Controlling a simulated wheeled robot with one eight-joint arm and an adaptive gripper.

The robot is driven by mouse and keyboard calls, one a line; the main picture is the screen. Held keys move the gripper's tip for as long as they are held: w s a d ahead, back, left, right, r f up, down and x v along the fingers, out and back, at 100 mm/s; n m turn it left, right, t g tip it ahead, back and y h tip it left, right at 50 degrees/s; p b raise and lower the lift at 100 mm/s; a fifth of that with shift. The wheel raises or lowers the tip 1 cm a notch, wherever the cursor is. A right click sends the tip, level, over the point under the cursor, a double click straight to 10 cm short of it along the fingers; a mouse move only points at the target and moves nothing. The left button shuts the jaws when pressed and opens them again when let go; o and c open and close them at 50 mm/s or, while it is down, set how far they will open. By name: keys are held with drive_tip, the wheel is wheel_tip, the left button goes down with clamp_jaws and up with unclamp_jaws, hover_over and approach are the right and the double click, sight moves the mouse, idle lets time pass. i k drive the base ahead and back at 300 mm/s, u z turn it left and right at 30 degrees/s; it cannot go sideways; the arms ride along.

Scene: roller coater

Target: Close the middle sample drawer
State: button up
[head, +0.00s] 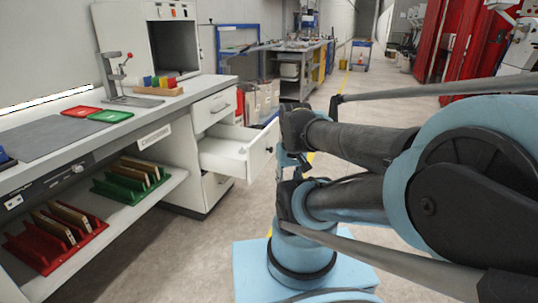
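The middle sample drawer (262,150) is pulled out of the white cabinet under the bench, toward the right. Its white front panel has a small dark knob, and the part of the inside that shows looks empty. The top drawer (213,109) above it is shut. The bottom drawer (216,188) below is partly hidden by the open one and looks shut. The far part of my arm is just right of the open drawer's front in the picture. My gripper cannot be made out clearly among the dark and blue arm parts there, and contact with the drawer cannot be judged.
Clear floor lies in front of the cabinet.

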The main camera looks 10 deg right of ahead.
sight(217, 145)
drive_tip(key=z, duration=0.05)
drive_tip(key=i, duration=1)
drive_tip(key=u, duration=0.5)
drive_tip(key=k, duration=1.35)
drive_tip(key=z, duration=0.25)
drive_tip(key=i, duration=1)
